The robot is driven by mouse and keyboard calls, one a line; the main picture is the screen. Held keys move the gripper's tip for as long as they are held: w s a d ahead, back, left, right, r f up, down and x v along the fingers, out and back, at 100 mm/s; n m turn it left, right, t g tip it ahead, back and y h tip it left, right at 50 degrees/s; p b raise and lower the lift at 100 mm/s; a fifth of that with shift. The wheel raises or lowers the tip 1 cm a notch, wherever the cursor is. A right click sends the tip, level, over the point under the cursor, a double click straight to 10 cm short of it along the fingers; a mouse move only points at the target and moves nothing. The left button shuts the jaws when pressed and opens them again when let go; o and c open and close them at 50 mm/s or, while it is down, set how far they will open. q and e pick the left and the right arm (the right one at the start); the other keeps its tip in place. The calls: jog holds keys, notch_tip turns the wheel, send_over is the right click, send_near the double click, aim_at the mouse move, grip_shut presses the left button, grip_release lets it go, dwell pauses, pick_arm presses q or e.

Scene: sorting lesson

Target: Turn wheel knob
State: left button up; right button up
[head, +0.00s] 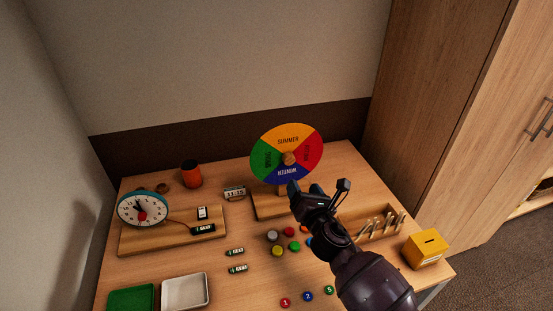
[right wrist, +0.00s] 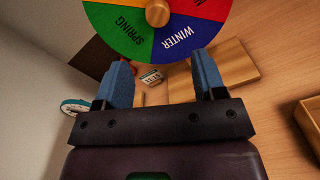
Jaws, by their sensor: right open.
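The season wheel (head: 270,141) stands upright on a wooden base at the back of the table. It has orange SUMMER at the top, red at the right, blue WINTER at the bottom and green at the left. Its round wooden knob (head: 289,158) sits at the centre; the right wrist view shows the knob (right wrist: 157,12) at the top edge. My right gripper (head: 306,188) is open and empty, in front of the wheel's lower part and below the knob. In the right wrist view its blue fingers (right wrist: 161,82) are spread wide, apart from the knob. My left gripper is not in view.
A clock (head: 129,207) on a wooden board stands at the left, with an orange cup (head: 191,174) behind. Batteries (head: 237,269), coloured discs and numbered counters lie mid-table. A peg tray (head: 364,238) and yellow box (head: 425,250) are right; a white tray (head: 206,290) is front left.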

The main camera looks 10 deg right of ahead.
aim_at(290, 162)
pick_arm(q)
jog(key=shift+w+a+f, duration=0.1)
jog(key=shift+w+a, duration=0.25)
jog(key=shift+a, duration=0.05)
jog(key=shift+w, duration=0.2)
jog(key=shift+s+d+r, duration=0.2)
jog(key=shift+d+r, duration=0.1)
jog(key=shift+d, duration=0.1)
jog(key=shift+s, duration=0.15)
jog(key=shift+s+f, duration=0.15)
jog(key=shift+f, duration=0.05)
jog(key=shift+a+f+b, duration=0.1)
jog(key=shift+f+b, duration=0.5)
pick_arm(e)
jog(key=w+n, duration=0.1)
jog(key=w, duration=0.2)
jog(key=w+n, duration=0.2)
jog(key=w, duration=0.1)
jog(key=w+n, duration=0.2)
jog(key=w, duration=0.1)
jog(key=shift+w+a, duration=0.2)
jog(key=shift+w, duration=0.8)
